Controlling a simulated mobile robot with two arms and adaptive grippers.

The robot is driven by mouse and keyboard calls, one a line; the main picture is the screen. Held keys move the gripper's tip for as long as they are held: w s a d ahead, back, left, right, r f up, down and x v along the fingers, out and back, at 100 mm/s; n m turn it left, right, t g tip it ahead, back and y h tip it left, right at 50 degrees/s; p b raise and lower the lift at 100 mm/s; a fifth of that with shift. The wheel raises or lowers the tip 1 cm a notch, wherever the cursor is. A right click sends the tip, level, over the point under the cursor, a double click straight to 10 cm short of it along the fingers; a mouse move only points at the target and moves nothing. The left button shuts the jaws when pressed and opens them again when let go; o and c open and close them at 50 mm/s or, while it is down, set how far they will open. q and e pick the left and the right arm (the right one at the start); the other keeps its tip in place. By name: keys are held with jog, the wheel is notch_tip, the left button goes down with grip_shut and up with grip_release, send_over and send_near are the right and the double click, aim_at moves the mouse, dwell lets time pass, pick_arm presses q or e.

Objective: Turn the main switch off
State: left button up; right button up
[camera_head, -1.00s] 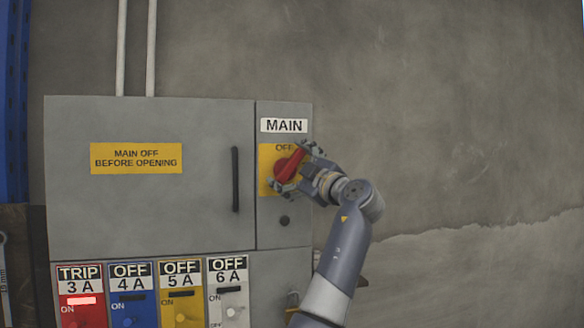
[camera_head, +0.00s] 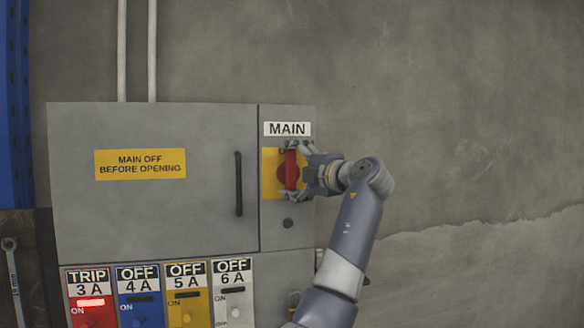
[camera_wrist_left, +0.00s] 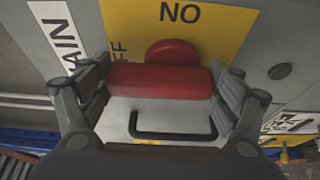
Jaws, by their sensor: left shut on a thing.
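The main switch has a red handle (camera_head: 291,168), upright in the head view, on a yellow plate (camera_head: 267,180) under the white MAIN label (camera_head: 287,129). My left gripper (camera_head: 298,169) reaches it from the right, one finger at its upper end and one at its lower end. In the left wrist view the red handle (camera_wrist_left: 160,82) lies crosswise between the fingers of my left gripper (camera_wrist_left: 162,86), which is shut on its two ends. Part of the OFF lettering and a NO-like marking show on the plate there. The right gripper is not in view.
The grey cabinet has a door with a black handle (camera_head: 239,184) and a yellow warning sign (camera_head: 140,163). A small dark knob (camera_head: 288,223) sits below the switch. Several coloured breakers stand below, the red one (camera_head: 91,305) marked TRIP. The wall at right is bare.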

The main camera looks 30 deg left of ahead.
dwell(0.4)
pick_arm(q)
jog(key=o, duration=1)
jog(key=v, duration=1.2)
